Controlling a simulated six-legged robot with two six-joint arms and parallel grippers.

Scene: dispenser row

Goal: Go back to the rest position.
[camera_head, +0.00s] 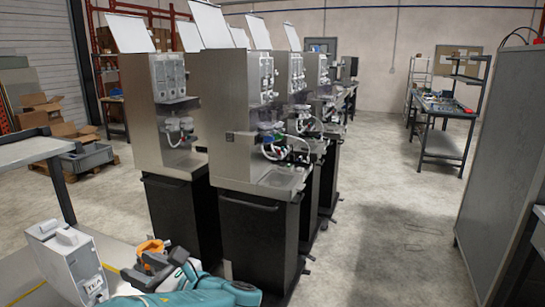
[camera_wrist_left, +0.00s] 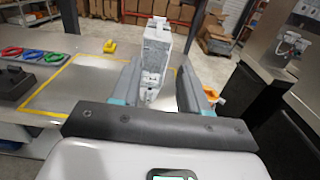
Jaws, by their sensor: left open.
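My left gripper (camera_head: 150,266) is at the lower left of the head view, with its teal arm below and to its right. Its jaws are open and empty. A white-grey canister (camera_head: 68,264) stands on the table to the left of the gripper, apart from it. In the left wrist view the canister (camera_wrist_left: 155,58) shows upright beyond and between the two open fingers. My right gripper is not in view.
Steel dispenser cabinets (camera_head: 262,240) stand in a row just beyond the gripper. The table (camera_wrist_left: 88,82) has yellow tape lines; red, green and blue rings (camera_wrist_left: 32,54) lie at its left. A grey panel (camera_head: 500,150) stands at right; the floor (camera_head: 390,210) between is clear.

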